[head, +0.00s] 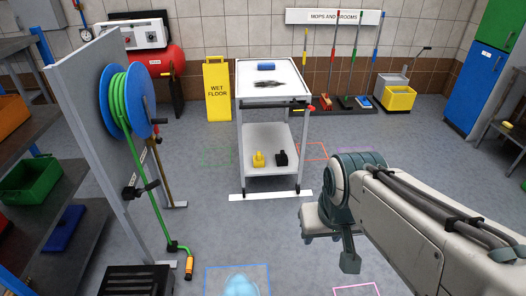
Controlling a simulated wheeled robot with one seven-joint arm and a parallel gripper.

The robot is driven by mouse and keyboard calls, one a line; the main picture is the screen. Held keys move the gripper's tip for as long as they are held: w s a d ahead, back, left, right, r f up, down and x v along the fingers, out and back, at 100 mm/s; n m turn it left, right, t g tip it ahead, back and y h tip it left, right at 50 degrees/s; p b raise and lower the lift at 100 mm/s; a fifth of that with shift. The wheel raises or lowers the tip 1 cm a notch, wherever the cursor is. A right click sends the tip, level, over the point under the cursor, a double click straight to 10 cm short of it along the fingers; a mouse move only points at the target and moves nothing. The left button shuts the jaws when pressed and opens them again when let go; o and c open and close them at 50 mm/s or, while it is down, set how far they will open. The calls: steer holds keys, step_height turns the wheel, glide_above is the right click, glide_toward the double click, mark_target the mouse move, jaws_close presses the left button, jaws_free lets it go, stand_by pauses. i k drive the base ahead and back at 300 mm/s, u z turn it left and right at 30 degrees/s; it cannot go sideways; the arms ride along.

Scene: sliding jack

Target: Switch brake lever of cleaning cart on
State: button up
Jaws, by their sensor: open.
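The white cleaning cart (265,131) stands upright in the middle of the head view, with two shelves. A dark bar runs along its upper front edge, and a small lever with a red tip (310,109) sticks out at its right end. I cannot make out the lever's exact position. My gripper (328,250) is open and empty. It hangs above the floor to the front right of the cart, lower in the picture and apart from the lever.
A white strip (250,196) lies on the floor at the cart's front wheels. A yellow wet floor sign (217,90) stands left of the cart. A hose reel panel (125,100) and shelves are at left. The floor right of the cart is mostly clear.

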mark_target(310, 107)
steer(key=z, duration=0.2)
steer(key=i, duration=2.6)
steer(key=u, duration=0.15)
